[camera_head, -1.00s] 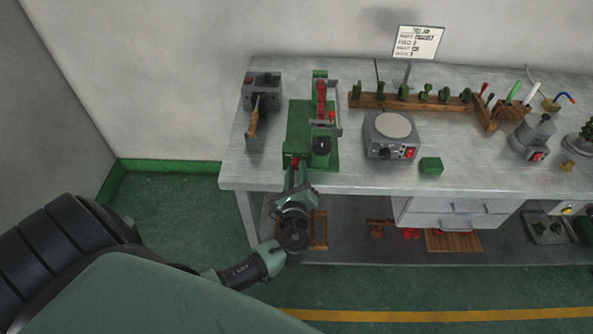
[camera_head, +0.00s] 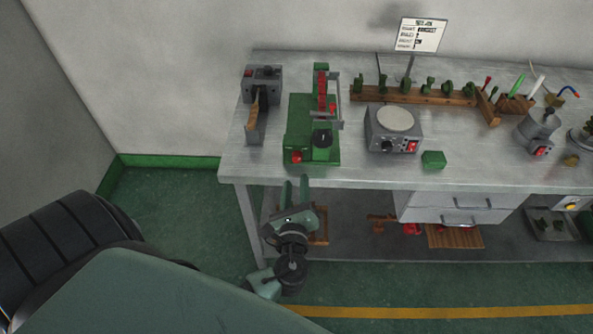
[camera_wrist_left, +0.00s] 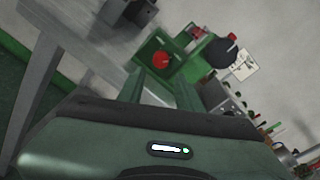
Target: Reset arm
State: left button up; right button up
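My left gripper (camera_head: 296,184) is in front of the workbench's front edge, just short of the green machine (camera_head: 298,132). Its two green fingers stand apart with nothing between them. The wrist view also shows the two fingers of the left gripper (camera_wrist_left: 160,88) spread, with the machine's red knob (camera_wrist_left: 162,60) beyond them. In the head view the red knob (camera_head: 296,157) is at the machine's front left, and a black knob (camera_head: 322,138) is to its right. My right gripper is not in view.
The metal workbench (camera_head: 370,177) carries a grey device (camera_head: 262,85) at left, a round-topped grey unit (camera_head: 394,130), a green block (camera_head: 433,160) and a wooden rack (camera_head: 420,95). Drawers (camera_head: 460,205) and a lower shelf are below. The floor in front is clear.

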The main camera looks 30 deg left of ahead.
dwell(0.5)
pick_arm(q)
jog(key=s+f+n+g+h, duration=0.2)
jog(key=s+f+g, duration=0.15)
jog(key=f, duration=0.65)
jog(key=s+f+n+g+h, duration=0.15)
jog(key=s+f, duration=0.25)
jog(key=f, duration=0.6)
jog(key=s+f+n+g+h, duration=0.1)
jog(key=s+f+n+g, duration=0.25)
jog(key=f, duration=0.65)
jog(key=s+d+f+n+g+h, duration=0.2)
jog(key=s+f+n, duration=0.4)
jog(key=s, duration=0.7)
jog(key=s+d+f+n+g+h, duration=0.2)
jog(key=s+f+n, duration=0.5)
jog(key=s, duration=0.6)
notch_tip(320, 180, down, 3)
jog(key=shift+s+d+r+n+g, duration=0.15)
jog(key=shift+s+d+n+g, duration=0.2)
jog(key=shift+g, duration=0.1)
jog(key=shift+w+h, duration=0.1)
jog(key=shift+h, duration=0.15)
